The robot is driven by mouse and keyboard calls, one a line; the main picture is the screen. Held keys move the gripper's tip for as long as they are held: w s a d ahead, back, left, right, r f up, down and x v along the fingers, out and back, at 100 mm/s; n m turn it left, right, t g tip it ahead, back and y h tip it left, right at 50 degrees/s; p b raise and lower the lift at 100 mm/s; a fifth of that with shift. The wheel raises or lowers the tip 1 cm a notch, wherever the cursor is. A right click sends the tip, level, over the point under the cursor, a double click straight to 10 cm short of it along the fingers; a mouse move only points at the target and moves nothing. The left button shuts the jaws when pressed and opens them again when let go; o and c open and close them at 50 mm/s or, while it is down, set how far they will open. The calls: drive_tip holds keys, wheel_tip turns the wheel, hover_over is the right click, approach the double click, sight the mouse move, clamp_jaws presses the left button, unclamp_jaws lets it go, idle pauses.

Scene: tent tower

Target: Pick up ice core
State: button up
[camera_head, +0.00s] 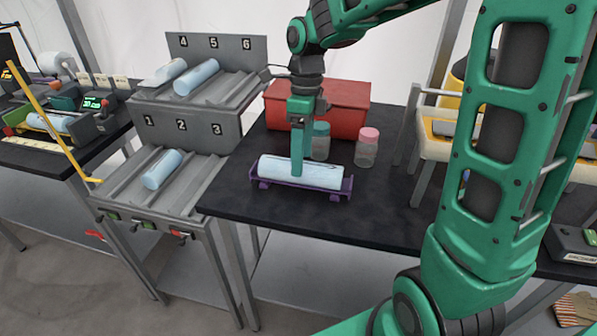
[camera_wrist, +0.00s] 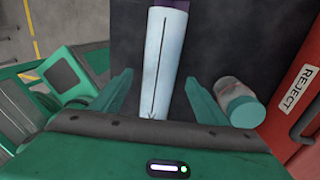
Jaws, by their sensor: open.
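A pale blue-white ice core (camera_head: 322,173) lies in a purple cradle (camera_head: 345,186) on the black table. In the wrist view the core (camera_wrist: 163,62) is a long cylinder with a dark line along it. My gripper (camera_head: 298,172) points straight down at the core, left of its middle. In the wrist view the open fingers (camera_wrist: 160,88) stand on either side of the core, with gaps between.
A red box (camera_head: 345,100) marked REJECT stands behind the core. A pink-lidded jar (camera_head: 367,147) and a teal-lidded jar (camera_wrist: 238,102) stand near my gripper. A grey numbered rack (camera_head: 230,95) with more cores is at left. A yellowish tray (camera_head: 438,140) stands at right.

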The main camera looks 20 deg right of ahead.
drive_tip(key=shift+s+a+f, duration=0.1)
drive_tip(key=shift+s+f, duration=0.1)
drive_tip(key=shift+f, duration=1.2)
drive_tip(key=shift+c, duration=0.3)
drive_tip(key=c, duration=1.5)
drive_tip(key=shift+r, duration=0.1)
